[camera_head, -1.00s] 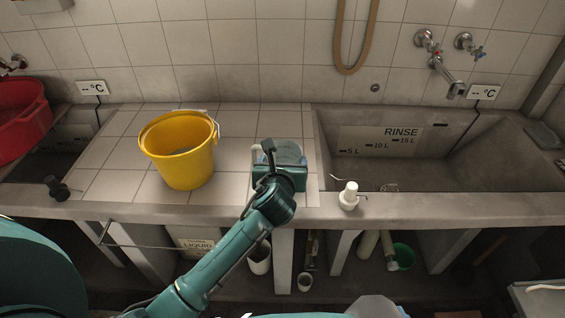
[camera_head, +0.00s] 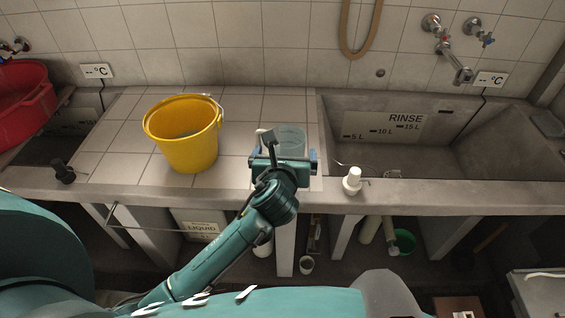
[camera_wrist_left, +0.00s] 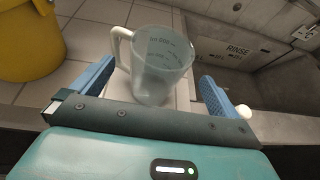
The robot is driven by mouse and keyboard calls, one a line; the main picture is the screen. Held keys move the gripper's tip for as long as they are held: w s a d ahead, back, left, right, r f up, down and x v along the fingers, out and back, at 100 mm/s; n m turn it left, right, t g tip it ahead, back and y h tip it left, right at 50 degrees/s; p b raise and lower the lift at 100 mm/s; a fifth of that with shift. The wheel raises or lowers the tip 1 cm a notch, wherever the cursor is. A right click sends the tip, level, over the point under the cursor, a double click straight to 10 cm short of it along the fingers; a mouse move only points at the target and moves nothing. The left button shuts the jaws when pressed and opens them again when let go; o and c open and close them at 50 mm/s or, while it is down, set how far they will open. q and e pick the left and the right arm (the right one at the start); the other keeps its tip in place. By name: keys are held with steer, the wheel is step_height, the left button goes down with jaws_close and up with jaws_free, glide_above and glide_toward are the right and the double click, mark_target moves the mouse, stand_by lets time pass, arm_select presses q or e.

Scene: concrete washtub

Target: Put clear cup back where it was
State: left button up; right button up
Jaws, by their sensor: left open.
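The clear cup (camera_head: 292,138) is a see-through measuring jug with a pale handle on its left. It stands upright on the right end of the tiled counter, near the basin edge; its lower part is hidden behind my gripper in the head view. My left gripper (camera_head: 285,157) is open at the front of the cup. In the left wrist view the cup (camera_wrist_left: 162,68) stands between the spread blue fingers of the gripper (camera_wrist_left: 155,87), with a gap at the right finger. My right gripper is not in view.
A yellow bucket (camera_head: 188,148) stands on the tiles to the left. The rinse basin (camera_head: 440,160) lies to the right, with a white pump bottle (camera_head: 352,181) on its front ledge. A red tub (camera_head: 25,100) is at the far left. Tiles between bucket and cup are clear.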

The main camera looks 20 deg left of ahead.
arm_select(q)
steer(key=v, duration=0.7)
steer(key=shift+s, duration=0.25)
steer(key=s+f+n+g+h+p, duration=0.1)
steer(key=s+f+n+h, duration=0.2)
steer(key=s+f+n, duration=0.4)
steer(key=s+f+n+g+h+p, duration=0.1)
steer(key=s+f+n, duration=0.6)
steer(key=n, duration=1.6)
steer(key=shift+a+g+h+p, duration=0.15)
steer(key=shift+g+h+p, duration=0.25)
steer(key=shift+h, duration=0.8)
steer(key=shift+s, duration=0.15)
